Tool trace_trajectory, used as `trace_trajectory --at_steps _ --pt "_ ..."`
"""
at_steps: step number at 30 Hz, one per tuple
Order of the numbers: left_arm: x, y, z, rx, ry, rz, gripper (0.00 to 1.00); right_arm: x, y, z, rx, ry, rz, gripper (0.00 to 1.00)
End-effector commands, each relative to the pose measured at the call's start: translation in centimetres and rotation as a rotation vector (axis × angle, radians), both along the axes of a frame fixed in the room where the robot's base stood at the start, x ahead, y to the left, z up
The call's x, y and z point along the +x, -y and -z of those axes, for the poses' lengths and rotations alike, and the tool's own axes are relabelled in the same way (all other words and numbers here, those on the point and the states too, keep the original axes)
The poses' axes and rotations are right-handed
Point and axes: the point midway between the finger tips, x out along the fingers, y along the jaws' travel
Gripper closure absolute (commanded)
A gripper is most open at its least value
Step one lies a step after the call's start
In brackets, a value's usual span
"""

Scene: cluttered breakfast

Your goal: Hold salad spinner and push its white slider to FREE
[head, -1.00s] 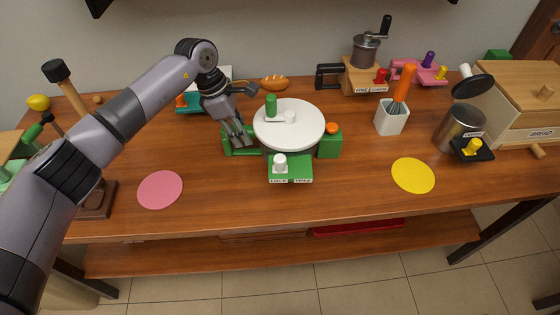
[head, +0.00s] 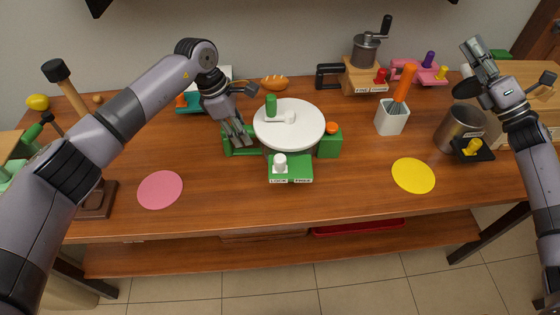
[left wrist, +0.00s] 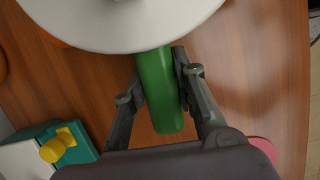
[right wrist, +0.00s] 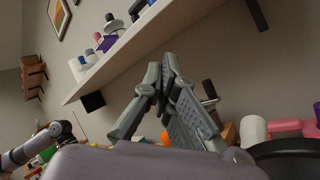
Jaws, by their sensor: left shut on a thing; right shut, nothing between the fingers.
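The salad spinner has a white round lid (head: 290,130) with a green crank knob (head: 271,104) on top. Its green handle (left wrist: 160,95) shows in the left wrist view. The white slider (head: 280,163) stands on the green front block, at the left end above the LOCK label; the FREE label (head: 301,181) is to its right. My left gripper (head: 240,143) is shut on the green handle at the spinner's left side, and its fingers (left wrist: 158,85) flank it. My right gripper (head: 472,48) is shut and empty, raised at the far right, well away from the spinner.
A pink disc (head: 160,190) and a yellow disc (head: 413,176) lie near the front. A white cup (head: 392,117) with an orange-handled whisk, a grinder (head: 366,62) and a metal canister (head: 460,127) stand to the right. The table between spinner and yellow disc is clear.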

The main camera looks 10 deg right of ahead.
Motion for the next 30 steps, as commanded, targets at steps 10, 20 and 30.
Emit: trace_trajectory --at_steps 10,20,30 --pt "0.0 0.1 0.0 -0.002 0.000 0.000 1.00 1.2 -13.9 -1.3 -0.322 0.199 -0.200 1.00" --pt "0.0 0.1 0.0 -0.002 0.000 0.000 1.00 -0.2 -26.5 -1.5 -0.618 0.448 -0.399 1.00" --pt "0.0 0.1 0.0 -0.002 0.000 0.000 1.00 -3.9 -37.4 -0.8 -0.918 0.771 -0.604 1.00"
